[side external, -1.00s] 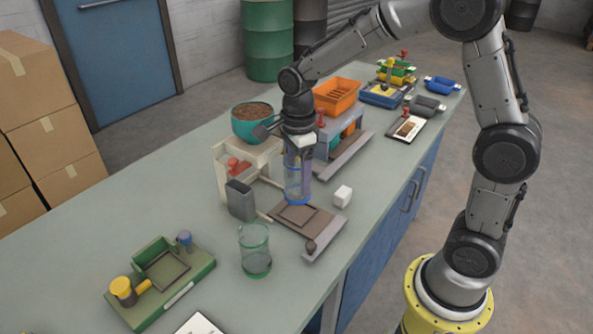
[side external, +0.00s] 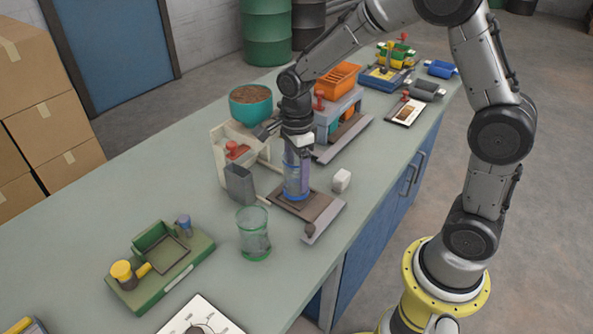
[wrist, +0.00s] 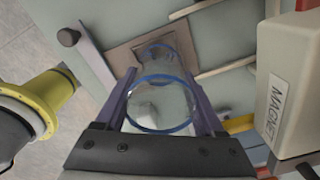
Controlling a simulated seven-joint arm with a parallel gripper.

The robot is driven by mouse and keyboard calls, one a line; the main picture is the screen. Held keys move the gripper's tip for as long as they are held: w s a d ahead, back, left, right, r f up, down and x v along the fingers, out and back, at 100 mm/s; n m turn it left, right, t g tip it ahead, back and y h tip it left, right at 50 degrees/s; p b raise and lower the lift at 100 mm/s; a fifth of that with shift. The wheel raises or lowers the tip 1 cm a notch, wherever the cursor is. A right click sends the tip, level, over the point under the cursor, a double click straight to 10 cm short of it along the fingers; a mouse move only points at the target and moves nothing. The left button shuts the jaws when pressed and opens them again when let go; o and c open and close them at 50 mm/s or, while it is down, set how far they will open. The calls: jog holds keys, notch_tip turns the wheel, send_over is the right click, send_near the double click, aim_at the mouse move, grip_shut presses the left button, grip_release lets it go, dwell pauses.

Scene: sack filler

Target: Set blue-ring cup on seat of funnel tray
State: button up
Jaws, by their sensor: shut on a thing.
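The blue-ring cup (side external: 296,184) is clear, with blue rings, and stands upright between the fingers of my gripper (side external: 297,160). In the wrist view the gripper (wrist: 165,105) is shut on the cup, its two purple-grey fingers on either side of the upper blue ring (wrist: 160,129). Below the cup is a brown tray (side external: 325,212) with a raised square seat, a grey edge strip and a dark knob. It shows in the wrist view too (wrist: 118,58). The cup's base overlaps the square; I cannot tell whether it touches.
A green-ring cup (side external: 254,234) stands front left of the tray. A grey open box (side external: 239,184) and a beige frame (side external: 218,150) stand close left. A white cube (side external: 341,180) lies right. A beige magnet block (wrist: 292,90) shows in the wrist view.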

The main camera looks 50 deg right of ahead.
jog(key=shift+f, duration=0.7)
dwell(1.6)
jog(key=o, duration=1.3)
jog(key=shift+r, duration=4.05)
